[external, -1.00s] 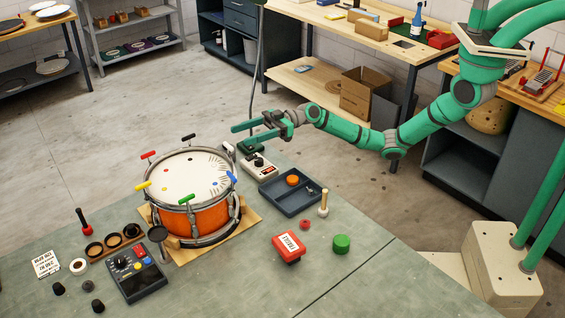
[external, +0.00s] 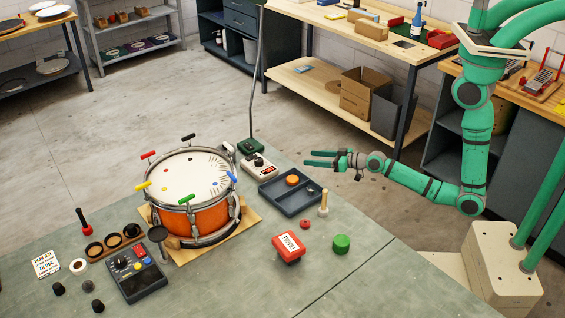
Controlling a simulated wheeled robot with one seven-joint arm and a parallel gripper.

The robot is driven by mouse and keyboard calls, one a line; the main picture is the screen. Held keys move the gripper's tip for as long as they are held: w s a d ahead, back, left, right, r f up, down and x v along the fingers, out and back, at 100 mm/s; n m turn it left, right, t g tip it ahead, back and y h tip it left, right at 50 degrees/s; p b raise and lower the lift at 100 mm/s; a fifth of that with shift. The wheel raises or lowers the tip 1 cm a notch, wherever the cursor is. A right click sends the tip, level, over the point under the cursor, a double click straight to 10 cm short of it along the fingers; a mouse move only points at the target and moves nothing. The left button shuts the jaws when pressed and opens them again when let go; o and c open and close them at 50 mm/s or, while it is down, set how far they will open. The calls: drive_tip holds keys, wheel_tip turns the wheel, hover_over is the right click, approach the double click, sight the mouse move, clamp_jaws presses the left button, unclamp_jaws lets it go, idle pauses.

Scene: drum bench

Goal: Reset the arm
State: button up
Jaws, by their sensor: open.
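My gripper (external: 312,158) is at the far right of the bench, apart from everything on it. Its green fingers point left and show a gap between them, with nothing held. The orange drum (external: 193,217) stands on a wooden board (external: 250,217) on the bench (external: 225,275), left of my gripper. Colored keys stand around its rim.
A dark tray (external: 293,204) with an orange disc lies nearest below my gripper. A white meter (external: 259,167), a wooden peg (external: 324,200), a red box (external: 289,248) and a green cylinder (external: 341,243) are also on the bench.

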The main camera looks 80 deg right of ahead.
drive_tip(key=s+a+f, duration=0.2)
drive_tip(key=s+a, duration=0.5)
drive_tip(key=s, duration=0.2)
drive_tip(key=s+a+r+n+y, duration=0.1)
drive_tip(key=s+a+r, duration=0.2)
drive_tip(key=s, duration=0.4)
drive_tip(key=s+a+r+n+y, duration=0.1)
drive_tip(key=s+a+r+n, duration=0.1)
drive_tip(key=s, duration=0.6)
drive_tip(key=s+a+r+n+y, duration=0.2)
drive_tip(key=s+a+r, duration=0.2)
drive_tip(key=s, duration=0.4)
drive_tip(key=shift+s+r, duration=0.15)
drive_tip(key=shift+r, duration=0.05)
